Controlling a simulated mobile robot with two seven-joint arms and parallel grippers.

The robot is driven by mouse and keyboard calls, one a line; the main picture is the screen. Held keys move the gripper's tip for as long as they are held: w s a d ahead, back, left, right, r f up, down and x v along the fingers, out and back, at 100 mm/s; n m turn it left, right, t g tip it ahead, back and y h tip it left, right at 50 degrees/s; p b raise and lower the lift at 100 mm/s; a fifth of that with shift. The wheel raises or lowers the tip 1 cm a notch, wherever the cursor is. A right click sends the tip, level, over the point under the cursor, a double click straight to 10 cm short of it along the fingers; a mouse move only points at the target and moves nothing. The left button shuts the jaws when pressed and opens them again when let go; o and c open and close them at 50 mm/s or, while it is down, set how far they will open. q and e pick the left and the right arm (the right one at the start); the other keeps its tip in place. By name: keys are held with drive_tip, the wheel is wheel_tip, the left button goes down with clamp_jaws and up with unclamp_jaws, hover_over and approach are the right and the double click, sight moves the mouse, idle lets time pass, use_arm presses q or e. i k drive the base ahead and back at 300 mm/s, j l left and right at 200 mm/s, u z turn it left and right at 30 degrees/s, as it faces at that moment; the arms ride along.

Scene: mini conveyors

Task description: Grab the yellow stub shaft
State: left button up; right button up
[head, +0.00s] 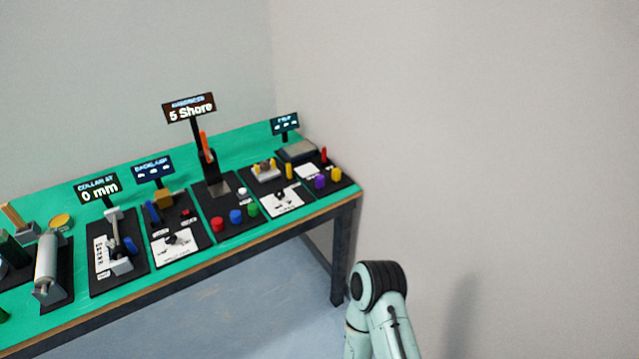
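Several yellow parts are on the bench, and I cannot tell for certain which is the stub shaft. A short yellow cylinder (336,173) stands at the right end of the bench, beside a purple one (320,181). A slim yellow upright piece (289,171) stands a little to its left, near a grey and yellow block fixture (265,168). A flat round yellow part (61,221) is at the far left. Neither gripper is in view. Only a pale green link of my arm shows at the bottom right, apart from the bench.
The green-topped bench (235,143) carries several black station boards with signs. Red, blue and green knobs sit before the "5 Shore" tester (208,160). A grey roller (47,265) is at the left. Walls stand behind and to the right; the floor in front (230,315) is clear.

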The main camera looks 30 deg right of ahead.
sight(337, 173)
drive_tip(key=z, duration=1.25)
